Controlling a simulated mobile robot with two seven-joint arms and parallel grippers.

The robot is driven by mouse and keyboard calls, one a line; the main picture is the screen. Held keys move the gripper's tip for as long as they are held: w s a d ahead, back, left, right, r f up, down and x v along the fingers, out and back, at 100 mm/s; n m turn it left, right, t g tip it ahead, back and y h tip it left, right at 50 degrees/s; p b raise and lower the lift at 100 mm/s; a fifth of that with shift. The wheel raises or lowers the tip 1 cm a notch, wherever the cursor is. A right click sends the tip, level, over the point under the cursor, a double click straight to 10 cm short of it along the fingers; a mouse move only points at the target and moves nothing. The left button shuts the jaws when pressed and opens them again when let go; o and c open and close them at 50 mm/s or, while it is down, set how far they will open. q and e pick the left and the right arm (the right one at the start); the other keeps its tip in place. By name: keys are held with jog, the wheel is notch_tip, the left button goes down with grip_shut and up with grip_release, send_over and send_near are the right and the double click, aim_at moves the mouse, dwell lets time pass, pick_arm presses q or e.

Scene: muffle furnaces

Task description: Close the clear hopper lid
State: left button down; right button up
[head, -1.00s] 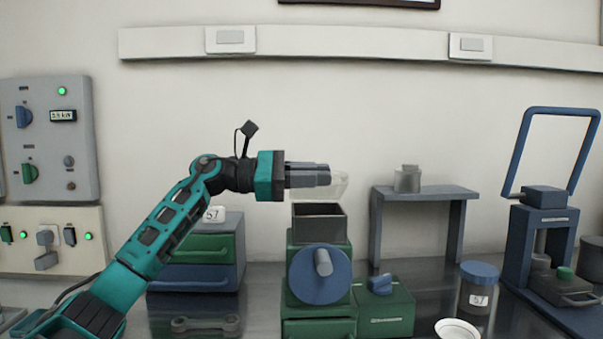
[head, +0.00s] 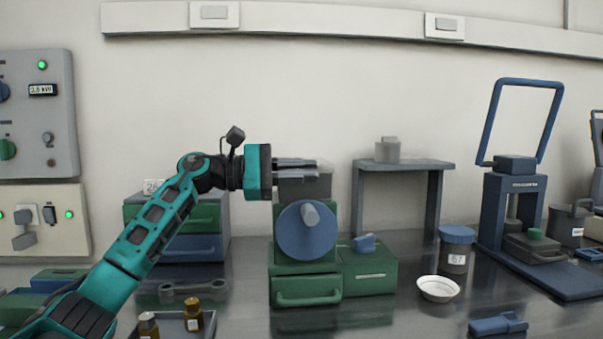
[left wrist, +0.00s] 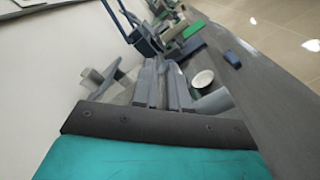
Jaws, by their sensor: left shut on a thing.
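The hopper (head: 318,188) is a dark open-topped box on a green machine with a blue round wheel (head: 305,232), right of centre in the head view. My left gripper (head: 316,163) reaches in from the left, its fingers level across the hopper's top rim. It is shut on the clear hopper lid (head: 326,168), a faint see-through piece at the fingertips. The lid is low over the hopper; whether it touches the rim all round cannot be told. In the left wrist view the two fingers (left wrist: 164,68) are close together, and the lid is hard to make out. My right gripper is not in view.
A grey stand (head: 405,166) with a small pot (head: 387,151) is right of the hopper. Drawers (head: 200,247) are behind my left arm. A blue-lidded jar (head: 456,250), a white dish (head: 437,288) and a blue-framed press (head: 512,205) are farther right.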

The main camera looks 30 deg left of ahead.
pick_arm(q)
jog(key=shift+f, duration=0.2)
jog(key=c, duration=1.3)
grip_release()
jog(key=shift+c, duration=0.2)
jog(key=shift+o, duration=1)
jog(key=shift+r, duration=0.1)
jog(key=shift+r, duration=0.1)
notch_tip(320, 180, up, 20)
jog(key=p, duration=0.7)
jog(key=shift+s+d, duration=0.1)
